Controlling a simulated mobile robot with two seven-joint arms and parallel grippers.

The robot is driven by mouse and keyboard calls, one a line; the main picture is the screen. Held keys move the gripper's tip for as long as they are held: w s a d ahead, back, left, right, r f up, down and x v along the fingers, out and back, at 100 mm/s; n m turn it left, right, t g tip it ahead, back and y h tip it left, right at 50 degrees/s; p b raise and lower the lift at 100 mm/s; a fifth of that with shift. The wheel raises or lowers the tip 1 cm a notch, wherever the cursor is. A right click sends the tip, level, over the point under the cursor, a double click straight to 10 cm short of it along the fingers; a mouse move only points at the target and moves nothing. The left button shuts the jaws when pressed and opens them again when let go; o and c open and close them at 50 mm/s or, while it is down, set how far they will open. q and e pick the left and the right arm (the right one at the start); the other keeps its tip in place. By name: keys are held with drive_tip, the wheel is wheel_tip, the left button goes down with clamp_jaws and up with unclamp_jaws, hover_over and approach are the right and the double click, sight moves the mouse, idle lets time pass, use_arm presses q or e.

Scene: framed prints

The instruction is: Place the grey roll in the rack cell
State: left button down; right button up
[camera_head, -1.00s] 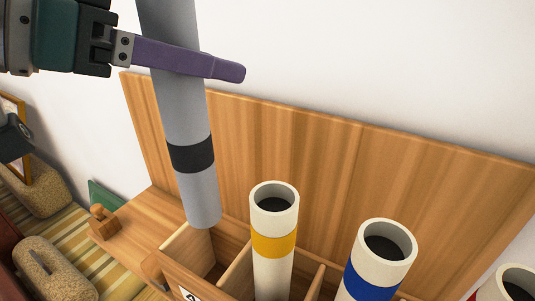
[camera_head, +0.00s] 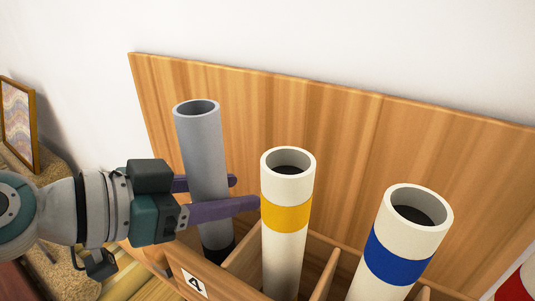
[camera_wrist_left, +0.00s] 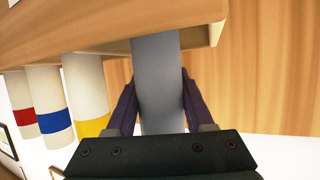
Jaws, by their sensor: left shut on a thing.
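The grey roll (camera_head: 203,150) stands nearly upright at the left end of the wooden rack (camera_head: 319,255). Its lower end, with a dark band, goes down behind the front board by the number 4 label (camera_head: 195,282); the bottom is hidden. My left gripper (camera_head: 243,192) comes in from the left, with its purple fingers on either side of the roll, shut on it. In the left wrist view the roll (camera_wrist_left: 158,85) runs between both fingers and passes into the rack's end cell. My right gripper is not in view.
A white roll with a yellow band (camera_head: 286,213) stands close to the right of the grey roll. A blue-banded roll (camera_head: 398,250) and a red-banded one (camera_head: 518,285) stand further right. A wooden back panel (camera_head: 330,135) rises behind. A framed print (camera_head: 18,123) leans at far left.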

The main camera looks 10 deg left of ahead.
use_arm(q)
drive_tip(key=shift+f, duration=0.1)
drive_tip(key=shift+f, duration=0.15)
drive_tip(key=shift+c, duration=1.4)
unclamp_jaws()
drive_tip(key=shift+r, duration=0.3)
drive_tip(key=b+v, duration=0.1)
drive_tip(key=v, duration=1)
drive_tip(key=s+d+f+n+g+y, duration=0.1)
drive_tip(key=s+d+f+g+y, duration=0.3)
drive_tip(key=s+f, duration=0.4)
drive_tip(key=s+a+f+n+g+y, duration=0.2)
drive_tip(key=s+a+n+g+y, duration=0.1)
drive_tip(key=s+a+n+y, duration=0.1)
drive_tip(key=shift+s+a+n, duration=0.25)
drive_tip(key=shift+s+n, duration=0.15)
drive_tip(key=shift+s, duration=0.35)
